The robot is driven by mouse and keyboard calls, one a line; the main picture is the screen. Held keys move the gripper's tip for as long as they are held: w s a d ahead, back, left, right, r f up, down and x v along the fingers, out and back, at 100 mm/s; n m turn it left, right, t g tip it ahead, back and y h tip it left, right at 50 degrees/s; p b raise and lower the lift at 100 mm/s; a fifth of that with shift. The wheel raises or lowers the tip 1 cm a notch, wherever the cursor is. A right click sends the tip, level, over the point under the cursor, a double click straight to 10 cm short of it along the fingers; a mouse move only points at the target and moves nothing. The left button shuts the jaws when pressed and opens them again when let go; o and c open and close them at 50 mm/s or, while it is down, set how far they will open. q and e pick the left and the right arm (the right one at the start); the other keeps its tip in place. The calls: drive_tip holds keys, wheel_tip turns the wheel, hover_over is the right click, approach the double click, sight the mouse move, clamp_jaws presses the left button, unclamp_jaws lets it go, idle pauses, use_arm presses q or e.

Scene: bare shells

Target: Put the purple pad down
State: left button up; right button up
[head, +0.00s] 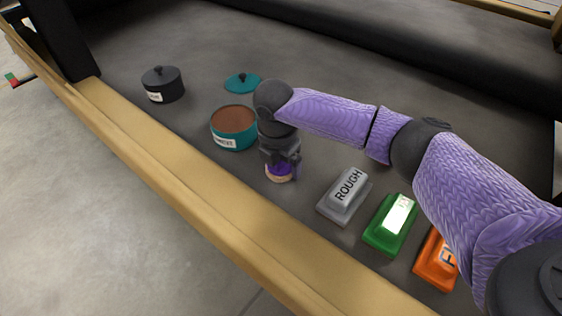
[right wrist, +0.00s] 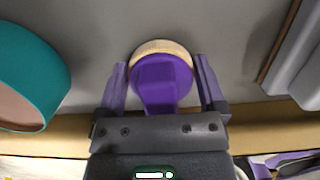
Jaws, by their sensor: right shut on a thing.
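My right gripper (head: 281,158) is shut on the purple pad (head: 279,172), between the teal pot and the grey block. In the right wrist view, the pad (right wrist: 160,80) has a purple handle and a tan, round underside rim, and it sits between the two purple fingers of the gripper (right wrist: 164,88). The pad is at or just above the dark surface; I cannot tell whether it touches. My arm hides nothing of the pad's lower edge in the head view, but the gripper covers its top. My left gripper is not in view.
An open teal pot (head: 234,137) with brown contents stands left of the gripper, its teal lid (head: 243,83) behind. A lidded black pot (head: 163,87) is farther left. Grey ROUGH (head: 344,196), green (head: 390,236) and orange (head: 434,266) blocks lie right. A wooden rail (head: 180,187) edges the front.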

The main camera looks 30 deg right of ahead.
drive_tip(key=shift+f, duration=0.15)
drive_tip(key=o, duration=1)
drive_tip(key=shift+r, duration=0.3)
drive_tip(key=r+p, duration=0.3)
drive_tip(key=r, duration=0.1)
drive_tip(key=a+r+p, duration=0.1)
drive_tip(key=r+p, duration=0.1)
drive_tip(key=r, duration=0.2)
drive_tip(key=r+p, duration=0.3)
drive_tip(key=r, duration=0.1)
drive_tip(key=shift+s+a+p, duration=0.2)
drive_tip(key=shift+s+p, duration=0.05)
drive_tip(key=shift+p, duration=0.05)
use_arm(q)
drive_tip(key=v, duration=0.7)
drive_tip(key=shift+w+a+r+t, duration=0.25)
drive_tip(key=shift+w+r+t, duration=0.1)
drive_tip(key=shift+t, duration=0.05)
use_arm(e)
drive_tip(key=shift+f, duration=0.15)
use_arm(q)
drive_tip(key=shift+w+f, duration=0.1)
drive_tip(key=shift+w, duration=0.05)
